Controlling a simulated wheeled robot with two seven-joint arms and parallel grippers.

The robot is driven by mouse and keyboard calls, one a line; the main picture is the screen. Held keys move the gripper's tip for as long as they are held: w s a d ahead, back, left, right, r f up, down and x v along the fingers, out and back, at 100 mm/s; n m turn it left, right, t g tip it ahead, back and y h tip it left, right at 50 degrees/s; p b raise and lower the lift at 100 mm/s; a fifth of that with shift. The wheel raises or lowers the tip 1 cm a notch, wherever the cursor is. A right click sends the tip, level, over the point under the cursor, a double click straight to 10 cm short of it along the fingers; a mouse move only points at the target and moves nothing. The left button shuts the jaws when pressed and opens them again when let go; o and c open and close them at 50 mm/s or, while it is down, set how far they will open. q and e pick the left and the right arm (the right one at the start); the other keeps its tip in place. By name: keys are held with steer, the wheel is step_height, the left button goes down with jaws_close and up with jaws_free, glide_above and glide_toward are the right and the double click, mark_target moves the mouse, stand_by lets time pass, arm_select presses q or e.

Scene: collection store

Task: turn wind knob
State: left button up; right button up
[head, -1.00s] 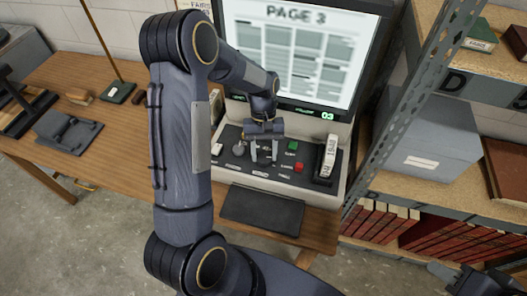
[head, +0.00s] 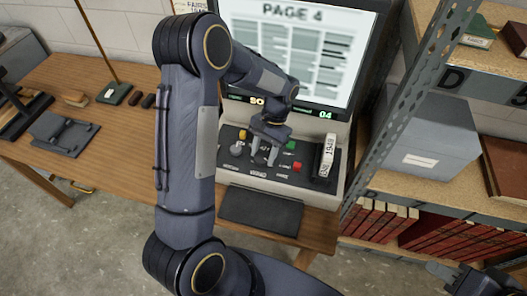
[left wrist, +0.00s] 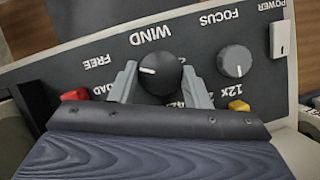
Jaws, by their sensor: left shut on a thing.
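The black wind knob (left wrist: 160,72) sits on the dark control panel (left wrist: 75,62) under the label WIND, its white pointer aimed left in the left wrist view. My left gripper (left wrist: 158,88) has one finger on each side of the knob and is shut on it. In the head view my left gripper (head: 262,158) points down at the panel, and the knob is hidden there. The screen (head: 325,60) above reads PAGE 4, with a green 04 below it. My right gripper (head: 455,278) shows only partly at the lower right; its jaws are unclear.
The grey focus knob (left wrist: 235,61) is close beside one finger. A red button (left wrist: 75,95) and a yellow button (left wrist: 239,106) are near the fingers. A white-labelled reel box (head: 327,157) stands at the panel's right end. A metal shelf upright (head: 407,95) rises at the right.

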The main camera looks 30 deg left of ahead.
mark_target(260, 161)
stand_by(0.5)
arm_select(q)
steer(key=o, duration=1)
steer(key=shift+r, duration=0.15)
steer(key=shift+r, duration=0.3)
steer(key=r, duration=0.1)
steer(key=r+b, duration=0.1)
steer(key=r, duration=0.1)
steer(key=shift+s+d, duration=0.15)
steer(key=shift+s, duration=0.05)
steer(key=s+d+r+b, duration=0.2)
steer(key=s+d+r, duration=0.4)
steer(key=s+r, duration=0.3)
steer(key=s, duration=0.2)
steer(key=shift+s+d, duration=0.35)
steer(key=shift+d, duration=0.05)
steer(key=shift+r, duration=0.1)
